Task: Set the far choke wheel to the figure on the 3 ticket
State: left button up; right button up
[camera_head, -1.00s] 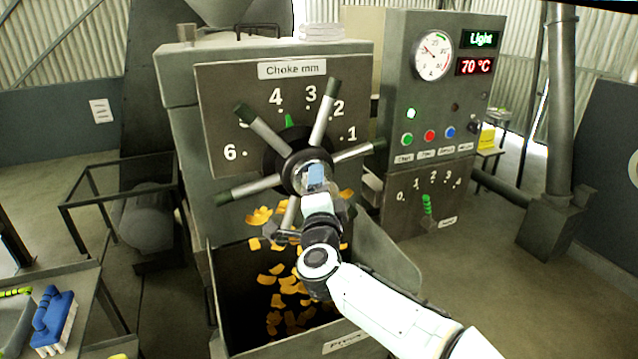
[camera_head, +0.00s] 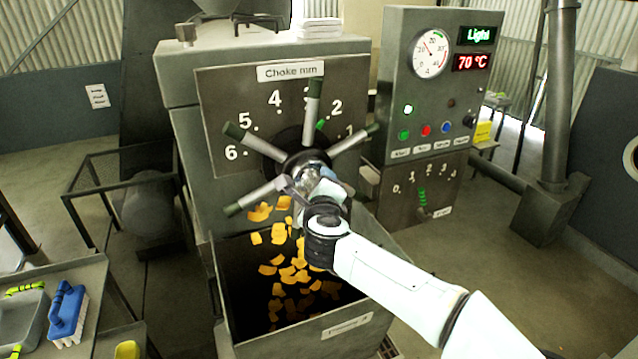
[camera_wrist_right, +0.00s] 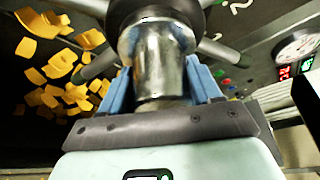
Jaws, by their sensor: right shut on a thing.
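The choke wheel (camera_head: 348,143) has several grey spokes with dark green grips. It is mounted on the dark "Choke mm" plate (camera_head: 222,95), numbered 1 to 6. Its green pointer (camera_head: 320,125) stands up and to the right, between the 3 and the 2 and nearer the 2. My right gripper (camera_head: 318,182) is in front of the wheel's centre. In the wrist view its blue fingers (camera_wrist_right: 160,90) are shut on the wheel's metal hub (camera_wrist_right: 158,65). My left gripper is not in view. I see no readable ticket; a paper (camera_head: 97,96) on the left wall is too small to read.
Orange flakes (camera_head: 290,275) lie and fall in the open bin below the wheel. A control panel (camera_head: 440,85) with gauge, "Light" and 70 °C displays, and a small lever dial stands right. A bench with a blue brush (camera_head: 68,312) is at lower left.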

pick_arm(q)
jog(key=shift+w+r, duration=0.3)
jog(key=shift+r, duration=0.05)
pick_arm(e)
jog(key=shift+m, duration=0.4)
jog(key=shift+f, duration=0.1)
jog(key=o, duration=1.4)
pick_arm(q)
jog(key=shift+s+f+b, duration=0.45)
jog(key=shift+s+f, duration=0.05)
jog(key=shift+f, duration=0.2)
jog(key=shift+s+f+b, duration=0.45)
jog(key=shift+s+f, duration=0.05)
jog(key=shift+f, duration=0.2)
pick_arm(e)
jog(key=shift+r+v, duration=0.1)
jog(key=shift+v, duration=3.25)
jog(key=shift+r+v, duration=0.15)
jog(key=shift+v, duration=3.25)
jog(key=shift+w+d, duration=0.1)
